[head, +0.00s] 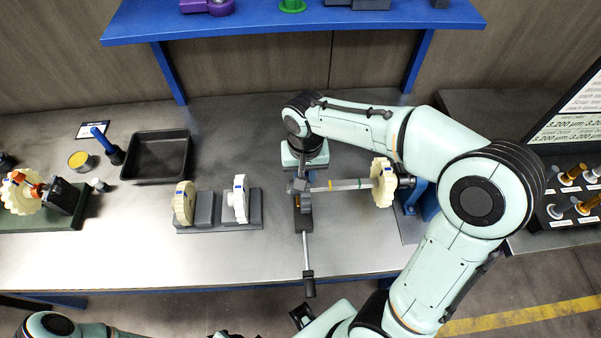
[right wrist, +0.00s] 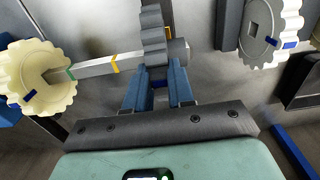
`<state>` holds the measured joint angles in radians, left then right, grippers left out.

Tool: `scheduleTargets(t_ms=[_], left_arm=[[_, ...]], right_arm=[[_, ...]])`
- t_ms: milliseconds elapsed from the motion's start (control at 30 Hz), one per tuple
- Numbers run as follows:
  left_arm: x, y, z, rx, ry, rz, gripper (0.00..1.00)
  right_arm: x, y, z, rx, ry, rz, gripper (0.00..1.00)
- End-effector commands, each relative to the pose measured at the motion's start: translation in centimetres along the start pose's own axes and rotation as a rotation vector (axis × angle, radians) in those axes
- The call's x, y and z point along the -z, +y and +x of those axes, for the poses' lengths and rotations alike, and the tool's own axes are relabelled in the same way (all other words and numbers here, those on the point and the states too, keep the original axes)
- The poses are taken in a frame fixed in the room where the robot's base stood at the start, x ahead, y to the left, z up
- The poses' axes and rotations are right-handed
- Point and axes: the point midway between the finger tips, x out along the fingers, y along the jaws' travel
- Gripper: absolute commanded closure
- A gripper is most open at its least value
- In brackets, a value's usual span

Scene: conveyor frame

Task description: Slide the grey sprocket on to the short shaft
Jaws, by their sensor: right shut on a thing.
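The grey sprocket (right wrist: 153,32) is seen edge-on in the right wrist view, between the blue fingers of my right gripper (right wrist: 157,88), which is shut on it. In the head view my right gripper (head: 304,188) is at the shaft's left end and mostly hides the sprocket. The square shaft (right wrist: 97,67), with yellow and green bands, meets the sprocket; a grey stub (right wrist: 180,50) shows on its other side. I cannot tell whether the stub is shaft or hub. The shaft (head: 345,184) runs level and carries a cream sprocket (head: 382,183) at right. My left gripper is not clearly visible.
A rack (head: 217,226) holds a cream and a white sprocket, left of my right gripper. A black tray (head: 157,180) stands behind it. A thin rod (head: 307,253) with a dark end extends toward the front edge. A blue shelf (head: 290,23) overhangs the back.

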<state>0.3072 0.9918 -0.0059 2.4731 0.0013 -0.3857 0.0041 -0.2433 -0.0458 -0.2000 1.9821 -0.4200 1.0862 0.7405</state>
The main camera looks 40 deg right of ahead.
Motion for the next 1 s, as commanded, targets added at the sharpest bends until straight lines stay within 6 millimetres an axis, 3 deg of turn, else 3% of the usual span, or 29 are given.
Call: scheduleTargets(t_ms=[1000], left_arm=[[-0.2, -0.2, 0.5, 0.001, -0.003, -0.001, 0.57]], right_arm=[[0.0, 3.1, 0.0, 0.000, 0.000, 0.001, 1.00]])
